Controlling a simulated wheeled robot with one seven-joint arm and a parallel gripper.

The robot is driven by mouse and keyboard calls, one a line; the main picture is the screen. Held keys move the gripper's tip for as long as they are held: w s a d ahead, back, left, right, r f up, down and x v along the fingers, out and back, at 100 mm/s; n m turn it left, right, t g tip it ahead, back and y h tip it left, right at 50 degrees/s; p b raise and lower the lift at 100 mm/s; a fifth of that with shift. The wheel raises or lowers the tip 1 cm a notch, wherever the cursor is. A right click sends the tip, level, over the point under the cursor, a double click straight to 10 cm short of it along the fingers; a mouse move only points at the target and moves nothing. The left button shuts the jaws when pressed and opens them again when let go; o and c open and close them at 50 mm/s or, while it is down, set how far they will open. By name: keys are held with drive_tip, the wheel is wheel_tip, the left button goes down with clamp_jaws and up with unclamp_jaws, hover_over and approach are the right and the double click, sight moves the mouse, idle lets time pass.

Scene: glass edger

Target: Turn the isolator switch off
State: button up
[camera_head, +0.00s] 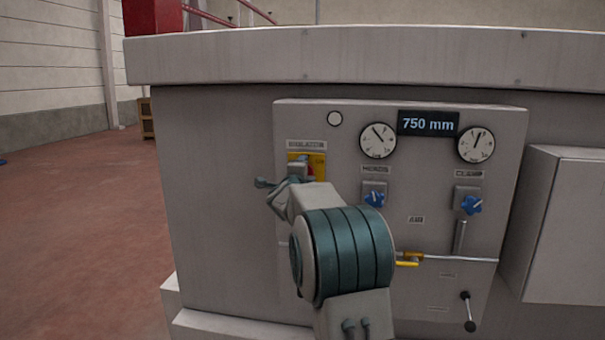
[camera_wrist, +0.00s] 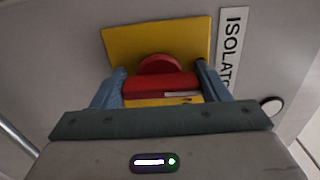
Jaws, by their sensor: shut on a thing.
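The isolator switch has a yellow plate (camera_head: 318,160) under the ISOLATOR label on the left of the machine's panel. In the wrist view the yellow plate (camera_wrist: 130,44) carries a red round knob with a red handle bar (camera_wrist: 160,84). My gripper (camera_head: 300,172) is at the switch in the head view and hides much of it. In the wrist view the fingers of my gripper (camera_wrist: 162,82) stand on both sides of the red handle and are shut on it. The wrist view is rotated, with the label (camera_wrist: 233,45) at its right.
The panel (camera_head: 345,245) also has two dials, a 750 mm display (camera_head: 428,123), two blue knobs (camera_head: 375,196), a yellow-handled AIR lever (camera_head: 408,259) and a black-ended crank (camera_head: 467,311). A grey box (camera_head: 570,225) juts out at the right. Open floor lies at the left.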

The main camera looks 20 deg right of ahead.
drive_tip(key=shift+f+n, duration=0.1)
drive_tip(key=shift+n, duration=0.2)
drive_tip(key=o, duration=1)
drive_tip(key=shift+c, duration=0.2)
drive_tip(key=b+v, duration=0.3)
drive_tip(key=v, duration=1.1)
drive_tip(key=shift+b, duration=0.4)
drive_tip(key=shift+w, duration=0.1)
